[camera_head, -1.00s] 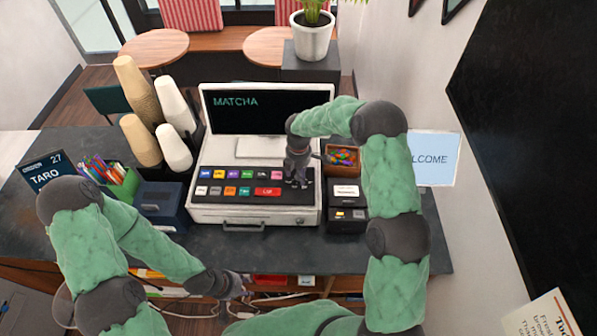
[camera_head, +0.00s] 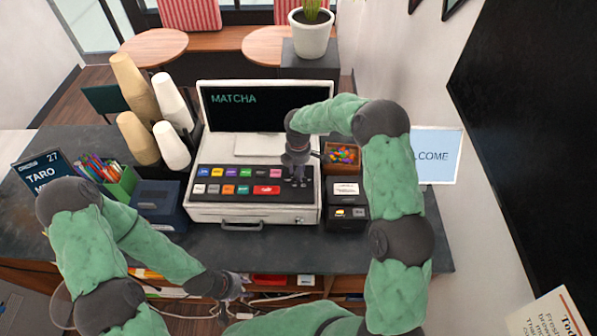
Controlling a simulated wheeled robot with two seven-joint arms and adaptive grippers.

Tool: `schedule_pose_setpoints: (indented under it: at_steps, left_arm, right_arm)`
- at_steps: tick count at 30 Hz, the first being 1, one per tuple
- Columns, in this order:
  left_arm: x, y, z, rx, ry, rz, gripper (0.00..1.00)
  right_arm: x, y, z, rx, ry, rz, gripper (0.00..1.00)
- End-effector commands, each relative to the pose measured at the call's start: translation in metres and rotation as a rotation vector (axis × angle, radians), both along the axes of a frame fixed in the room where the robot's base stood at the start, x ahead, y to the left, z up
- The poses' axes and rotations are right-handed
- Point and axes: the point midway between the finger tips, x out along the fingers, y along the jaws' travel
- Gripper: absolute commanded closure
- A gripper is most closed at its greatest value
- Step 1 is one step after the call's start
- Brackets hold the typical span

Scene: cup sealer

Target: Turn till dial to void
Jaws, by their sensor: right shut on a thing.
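The white till (camera_head: 212,215) stands on the dark counter, with a black screen (camera_head: 245,113) reading "MATCHA" and several coloured keys (camera_head: 238,181) on its sloped panel. My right gripper (camera_head: 297,182) points down at the right end of the key panel. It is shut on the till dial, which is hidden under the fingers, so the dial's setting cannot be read. My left gripper (camera_head: 236,306) hangs low in front of the counter, away from the till; its finger opening is too small to tell.
Stacked cups (camera_head: 150,115), a green pen box (camera_head: 121,184) and a blue box (camera_head: 160,203) stand left of the till. A candy box (camera_head: 341,158) and a black card terminal (camera_head: 346,211) stand close on its right. A welcome sign (camera_head: 436,156) is further right.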

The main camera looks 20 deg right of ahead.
Motion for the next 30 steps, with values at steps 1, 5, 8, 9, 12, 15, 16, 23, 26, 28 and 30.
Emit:
schedule_pose_setpoints:
  at_steps: [1,5,8,9,12,15,16,23,26,28,30]
  left_arm:
    - [0.000,0.000,-0.009,0.000,0.000,0.000,0.60]
    - [0.000,0.000,-0.022,0.000,0.000,0.000,0.60]
    - [0.000,0.000,-0.030,0.000,0.000,0.000,0.60]
    - [0.000,0.000,-0.034,0.000,0.000,0.000,0.60]
    - [0.000,0.000,-0.041,0.000,0.000,0.000,0.60]
    - [0.000,0.000,-0.047,0.000,0.000,0.000,0.60]
    - [0.000,0.000,-0.049,0.000,0.000,0.000,0.60]
    - [0.000,0.000,-0.058,0.000,0.000,0.000,0.60]
    - [0.000,0.000,-0.060,0.000,0.000,0.000,0.60]
    - [0.000,0.000,-0.061,0.000,0.000,0.000,0.60]
    - [0.000,0.000,-0.062,0.000,0.000,0.000,0.60]
  right_arm:
    - [-0.002,0.003,-0.007,0.003,0.006,-0.033,0.97]
    - [-0.002,0.003,-0.008,0.003,0.007,-0.141,0.97]
    - [-0.002,0.003,-0.008,0.004,0.007,-0.227,0.97]
    - [-0.002,0.003,-0.008,0.003,0.008,-0.261,0.97]
    - [-0.002,0.004,-0.008,0.003,0.009,-0.344,0.97]
    - [-0.001,0.004,-0.007,0.004,0.009,-0.419,0.97]
    - [-0.001,0.004,-0.007,0.003,0.010,-0.440,0.97]
    - [-0.001,0.004,-0.007,0.003,0.011,-0.565,0.98]
    - [-0.001,0.004,-0.006,0.002,0.011,-0.600,0.98]
    - [-0.001,0.004,-0.006,0.002,0.011,-0.616,0.98]
    - [-0.001,0.004,-0.006,0.002,0.011,-0.629,0.98]
